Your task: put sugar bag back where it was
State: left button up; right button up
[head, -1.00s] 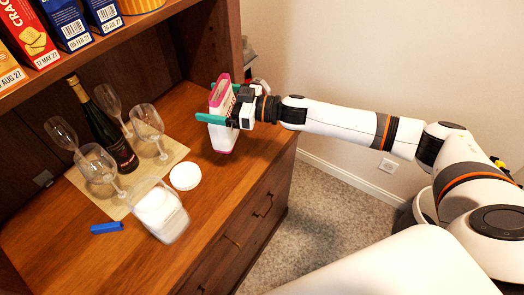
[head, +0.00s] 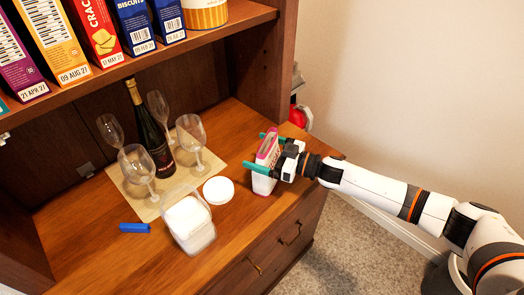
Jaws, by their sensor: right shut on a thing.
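The sugar bag (head: 265,181), white with a pink top and bottom edge, is upright at the right end of the wooden counter. My right gripper (head: 267,152) is shut on it, with one green finger on each side near its top. The bag's base is at or just above the counter; I cannot tell if it touches. A clear container (head: 190,224) with white contents stands open to the left, nearer the front. Its round white lid (head: 218,190) lies beside it. My left gripper is not in view.
A wine bottle (head: 155,140) and several glasses (head: 190,137) stand on a beige mat (head: 146,211) at left. A blue clip (head: 134,228) lies near the mat. Boxes (head: 92,35) line the shelf (head: 150,65) above. Counter (head: 240,120) behind the bag is clear.

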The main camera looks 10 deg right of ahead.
jog(key=shift+f, duration=0.1)
jog(key=o, duration=1.5)
jog(key=shift+c, duration=0.2)
jog(key=b+v, duration=0.1)
jog(key=v, duration=1.1)
jog(key=shift+r, duration=0.2)
